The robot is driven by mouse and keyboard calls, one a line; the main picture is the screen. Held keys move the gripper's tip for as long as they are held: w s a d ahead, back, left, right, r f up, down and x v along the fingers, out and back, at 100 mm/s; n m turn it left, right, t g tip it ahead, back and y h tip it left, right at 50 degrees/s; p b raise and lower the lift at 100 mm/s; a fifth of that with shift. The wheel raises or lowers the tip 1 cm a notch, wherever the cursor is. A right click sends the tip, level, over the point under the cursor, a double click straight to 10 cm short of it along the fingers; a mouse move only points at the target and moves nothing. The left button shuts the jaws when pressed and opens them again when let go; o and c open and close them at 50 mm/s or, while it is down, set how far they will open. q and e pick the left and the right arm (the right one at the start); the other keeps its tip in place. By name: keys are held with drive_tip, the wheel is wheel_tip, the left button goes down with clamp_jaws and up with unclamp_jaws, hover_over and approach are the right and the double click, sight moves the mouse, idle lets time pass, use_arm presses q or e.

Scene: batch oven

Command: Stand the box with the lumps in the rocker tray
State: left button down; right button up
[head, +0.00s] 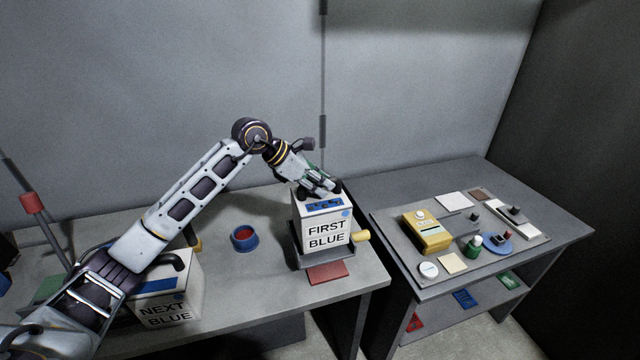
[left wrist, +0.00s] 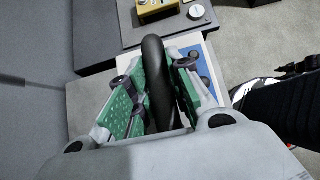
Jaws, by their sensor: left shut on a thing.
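A white box marked FIRST BLUE (head: 326,236) stands upright at or just inside the dark grey rocker tray (head: 322,261), which has a yellow knob on its right side. I cannot tell whether its base rests fully on the tray floor. My left gripper (head: 322,192) is above the box, shut on its dark curved handle (left wrist: 157,75), which shows between the green finger pads in the left wrist view. A second white box, marked NEXT BLUE (head: 168,311), stands at the left, partly hidden by my left arm. My right gripper is out of view.
A blue cup with red inside (head: 244,238) stands left of the tray. A red pad (head: 327,273) lies in front of it. The right-hand table holds a yellow device (head: 426,232) and several small items.

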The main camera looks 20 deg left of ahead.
use_arm(q)
drive_tip(key=shift+f+b, duration=0.7)
drive_tip(key=shift+f, duration=0.15)
drive_tip(key=shift+f+b, duration=0.45)
drive_tip(key=shift+f, duration=0.1)
idle(1.1)
drive_tip(key=c, duration=1.2)
unclamp_jaws()
drive_tip(key=shift+s, duration=0.1)
drive_tip(key=shift+f, duration=0.1)
drive_tip(key=shift+f, duration=0.2)
drive_tip(key=shift+v, duration=1.15)
drive_tip(key=v, duration=1)
drive_tip(key=shift+r, duration=0.15)
